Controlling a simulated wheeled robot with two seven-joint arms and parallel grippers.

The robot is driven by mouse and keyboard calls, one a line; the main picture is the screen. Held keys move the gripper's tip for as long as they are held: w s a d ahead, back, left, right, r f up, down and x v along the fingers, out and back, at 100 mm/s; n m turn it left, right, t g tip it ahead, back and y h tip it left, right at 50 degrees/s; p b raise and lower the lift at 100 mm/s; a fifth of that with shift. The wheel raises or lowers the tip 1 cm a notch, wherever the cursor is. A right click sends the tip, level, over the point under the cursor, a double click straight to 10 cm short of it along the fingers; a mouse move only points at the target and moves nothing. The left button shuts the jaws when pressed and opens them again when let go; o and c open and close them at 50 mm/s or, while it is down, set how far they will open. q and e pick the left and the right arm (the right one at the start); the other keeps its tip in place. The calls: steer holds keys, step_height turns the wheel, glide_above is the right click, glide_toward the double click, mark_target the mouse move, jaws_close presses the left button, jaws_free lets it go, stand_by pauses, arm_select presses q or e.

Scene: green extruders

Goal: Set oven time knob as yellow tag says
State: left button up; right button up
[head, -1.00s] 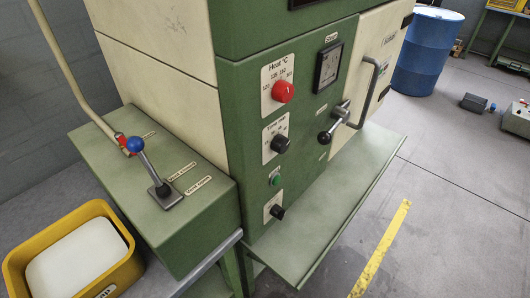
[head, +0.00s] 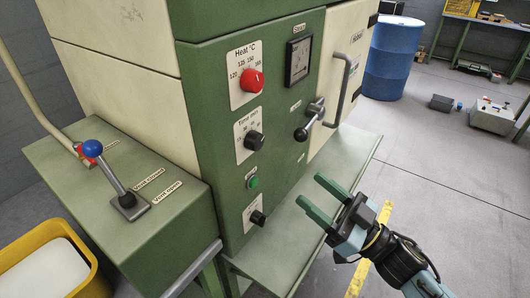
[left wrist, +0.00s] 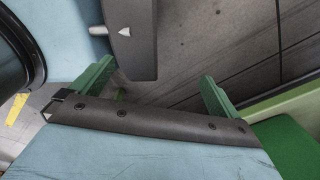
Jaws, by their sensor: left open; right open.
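The oven's green front panel carries the black time knob (head: 254,140) on a white plate marked "Time min". Above it is the red heat knob (head: 252,81) on its "Heat °C" plate. No yellow tag can be made out in these views. My right gripper (head: 319,200) is open and empty, in front of the panel, to the right of and lower than the time knob, apart from it. My left gripper is out of the head view. In the left wrist view its green fingers (left wrist: 155,82) are apart with nothing seen between them.
A green button (head: 252,183) and a lower black knob (head: 257,218) sit below the time knob. A latch lever (head: 308,122) sticks out to the right. A green shelf (head: 338,165) juts out below. A blue-balled lever (head: 110,172) stands on the left box.

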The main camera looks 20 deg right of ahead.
mark_target(260, 146)
arm_select(q)
steer(key=shift+w+d+r+p, duration=0.1)
steer(key=shift+d+r+p, duration=0.3)
steer(key=shift+d, duration=0.2)
steer(key=shift+w+d+r+p, duration=0.1)
steer(key=shift+d+r+p, duration=0.25)
steer(key=shift+d, duration=0.25)
arm_select(e)
steer(key=x, duration=1.3)
steer(key=shift+a+r, duration=0.1)
steer(key=shift+r, duration=0.15)
arm_select(q)
steer(key=shift+s, duration=0.1)
arm_select(e)
steer(key=c, duration=1)
arm_select(q)
steer(key=shift+a, duration=0.3)
